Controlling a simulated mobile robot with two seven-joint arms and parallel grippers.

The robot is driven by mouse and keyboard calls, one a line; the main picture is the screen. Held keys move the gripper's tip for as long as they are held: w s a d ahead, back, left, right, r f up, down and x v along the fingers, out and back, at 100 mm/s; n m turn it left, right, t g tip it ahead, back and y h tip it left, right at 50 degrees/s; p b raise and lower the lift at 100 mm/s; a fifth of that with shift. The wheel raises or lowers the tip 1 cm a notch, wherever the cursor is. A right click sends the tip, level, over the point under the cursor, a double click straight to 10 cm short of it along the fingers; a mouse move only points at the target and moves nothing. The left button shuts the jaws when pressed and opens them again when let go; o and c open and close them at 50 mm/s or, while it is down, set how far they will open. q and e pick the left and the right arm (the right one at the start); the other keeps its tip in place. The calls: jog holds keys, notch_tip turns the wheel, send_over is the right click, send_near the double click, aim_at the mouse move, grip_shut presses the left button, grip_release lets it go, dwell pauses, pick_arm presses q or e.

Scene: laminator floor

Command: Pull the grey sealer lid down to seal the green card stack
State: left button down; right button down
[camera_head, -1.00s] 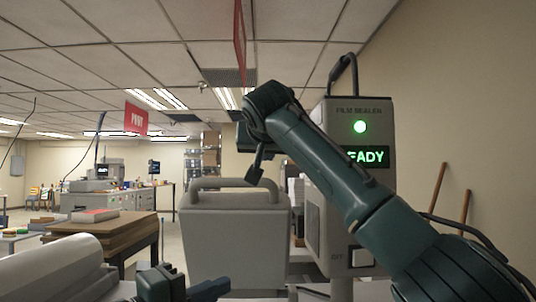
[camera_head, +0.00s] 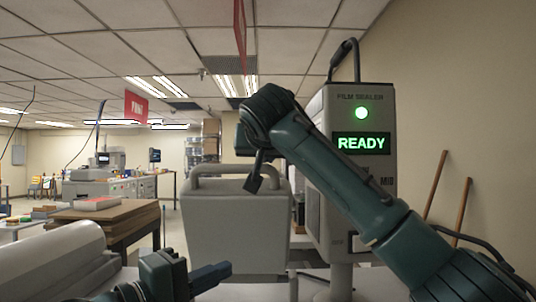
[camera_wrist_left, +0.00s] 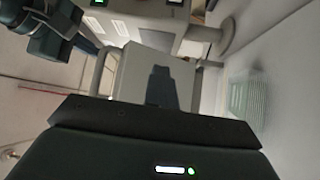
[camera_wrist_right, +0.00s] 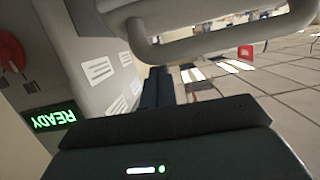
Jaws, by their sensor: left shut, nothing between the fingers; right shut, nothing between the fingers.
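The grey sealer lid (camera_head: 235,232) stands raised, with a loop handle (camera_head: 215,170) along its top. It also shows in the left wrist view (camera_wrist_left: 140,65), and its handle is close in the right wrist view (camera_wrist_right: 215,42). My right gripper (camera_head: 253,186) is shut and empty, fingers pointing down, overlapping the handle and lid top in the head view; contact cannot be told. My left gripper (camera_head: 222,272) is shut and empty, low, in front of the lid's lower left. The pale green card stack (camera_wrist_left: 250,95) shows in the left wrist view, right of the lid; the lid hides it from the head view.
The film sealer housing (camera_head: 358,110), with a lit READY display, stands right of the lid, partly behind my right arm. A white roll (camera_head: 50,260) lies at the lower left. Stacked brown boards (camera_head: 105,222) stand on a table behind it.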

jog(key=shift+s, duration=0.1)
jog(key=shift+s+f, duration=0.5)
jog(key=shift+s, duration=0.4)
pick_arm(q)
jog(key=c, duration=1.3)
grip_release()
